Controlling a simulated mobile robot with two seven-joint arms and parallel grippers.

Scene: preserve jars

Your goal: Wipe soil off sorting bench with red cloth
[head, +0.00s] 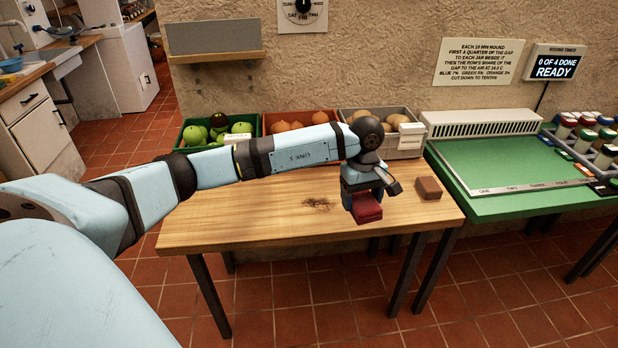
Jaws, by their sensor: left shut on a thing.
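The wooden sorting bench (250,225) stands in the middle of the head view. A dark patch of soil (318,203) lies on its top, near the middle. My left gripper (365,196) is right of the soil, low over the bench. It is shut on the red cloth (366,210), which is at or close to the bench top; I cannot tell if it touches. The cloth is apart from the soil. My right gripper is not in view.
Green (207,131), orange (280,123) and grey (410,142) crates of produce line the bench's back edge. A brown block (428,188) lies at the right end. A green table (510,165) with jars stands right. The bench's front left is clear.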

